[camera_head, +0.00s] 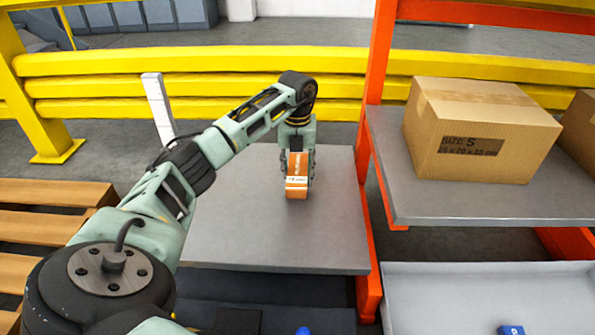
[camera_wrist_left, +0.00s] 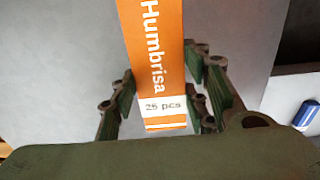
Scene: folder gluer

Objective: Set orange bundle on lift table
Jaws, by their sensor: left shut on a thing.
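The orange bundle (camera_head: 297,174) has a white band and stands at the grey lift table (camera_head: 225,225), over its right half. My left gripper (camera_head: 300,165) comes down from above and is shut on the bundle. In the left wrist view the bundle (camera_wrist_left: 158,60) shows the words "Humbrisa" and "25 pcs", with the green fingers of my left gripper (camera_wrist_left: 165,100) on both its sides. The bundle seems to touch or nearly touch the table top; I cannot tell which. My right gripper is not in view.
A cardboard box (camera_head: 480,130) stands on a grey shelf (camera_head: 450,210) with an orange-red frame (camera_head: 372,130) right of the table. A pale tray (camera_head: 450,295) with a blue item (camera_head: 511,330) is below. A wooden pallet (camera_head: 45,225) lies left. Yellow rails (camera_head: 200,85) run behind.

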